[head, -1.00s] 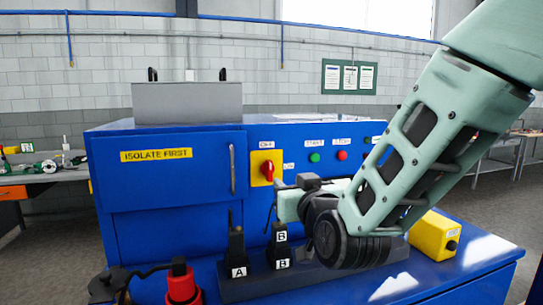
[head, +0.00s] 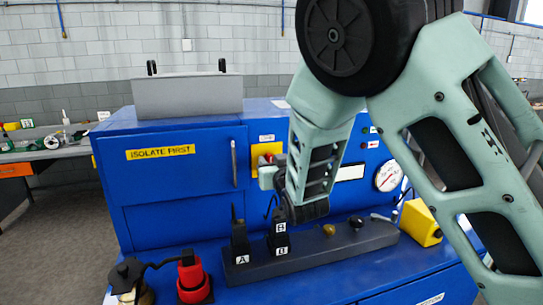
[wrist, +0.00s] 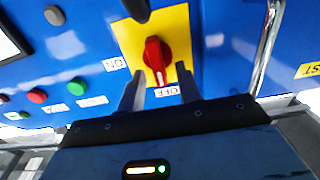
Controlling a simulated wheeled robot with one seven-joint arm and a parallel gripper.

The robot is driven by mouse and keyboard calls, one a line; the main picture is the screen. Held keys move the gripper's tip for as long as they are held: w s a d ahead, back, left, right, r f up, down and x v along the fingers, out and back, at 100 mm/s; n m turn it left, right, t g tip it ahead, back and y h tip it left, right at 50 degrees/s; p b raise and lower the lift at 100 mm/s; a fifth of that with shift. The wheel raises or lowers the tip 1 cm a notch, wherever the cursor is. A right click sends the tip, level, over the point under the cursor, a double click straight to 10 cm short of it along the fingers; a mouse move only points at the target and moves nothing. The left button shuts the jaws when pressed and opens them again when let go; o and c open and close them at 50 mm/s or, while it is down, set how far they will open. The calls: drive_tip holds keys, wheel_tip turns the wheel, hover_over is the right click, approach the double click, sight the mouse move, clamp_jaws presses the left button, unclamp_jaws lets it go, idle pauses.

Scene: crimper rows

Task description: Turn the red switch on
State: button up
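The red switch (wrist: 156,55) sits on a yellow plate (wrist: 130,38) on the blue cabinet's front. In the wrist view its handle points almost at the OFF label (wrist: 167,91); the ON label (wrist: 114,64) is to the left. My gripper (wrist: 160,84) is open, its two fingers apart on either side of the handle's near end; I cannot tell whether they touch it.
Green (wrist: 76,87) and red buttons sit beside the switch on the panel. A cabinet handle (head: 234,163) is left of the plate. Below, a dark block (head: 315,252) carries black levers, and a red-and-black device (head: 194,281) stands in front.

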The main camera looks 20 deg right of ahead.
drive_tip(key=shift+w, duration=0.3)
clamp_jaws()
drive_tip(key=shift+f+m+b, duration=0.15)
drive_tip(key=shift+m+b, duration=0.15)
drive_tip(key=shift+b, duration=0.35)
drive_tip(key=m+b, duration=0.5)
drive_tip(key=b, duration=0.4)
drive_tip(key=d+f+m+b, duration=0.1)
drive_tip(key=m+b, duration=0.5)
drive_tip(key=b, duration=0.4)
drive_tip(key=m+b, duration=0.6)
drive_tip(key=b, duration=0.4)
drive_tip(key=shift+d+f, duration=0.15)
drive_tip(key=shift+d, duration=0.05)
drive_tip(key=shift+m+b, duration=0.3)
drive_tip(key=shift+b, duration=0.1)
